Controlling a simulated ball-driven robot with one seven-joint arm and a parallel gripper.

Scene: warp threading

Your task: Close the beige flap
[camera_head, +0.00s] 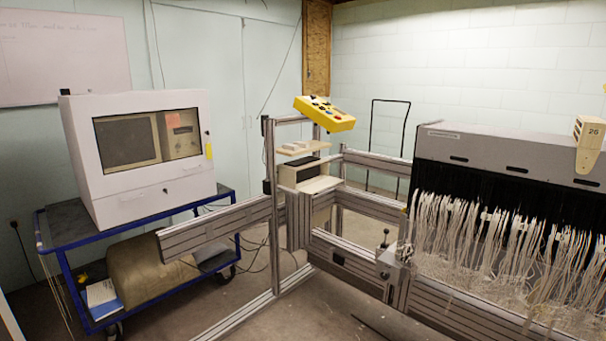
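A beige box (287,177) with a dark front opening stands on the metal frame in the middle of the head view. A beige panel (319,185) juts out below the opening, roughly level; it looks like the flap, standing open. It is small here and its hinge cannot be made out. My gripper cannot be made out in this view. A beige tapered piece marked 26 (590,142) shows at the right edge, in front of the grey machine; I cannot tell what it belongs to.
A yellow control box (324,113) and a small beige shelf (304,148) are above the beige box. Metal rails (216,224) cross in front. A grey machine (480,152) with hanging white threads (500,240) fills the right. A white monitor housing (84,170) stands on a blue trolley (68,270) at left.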

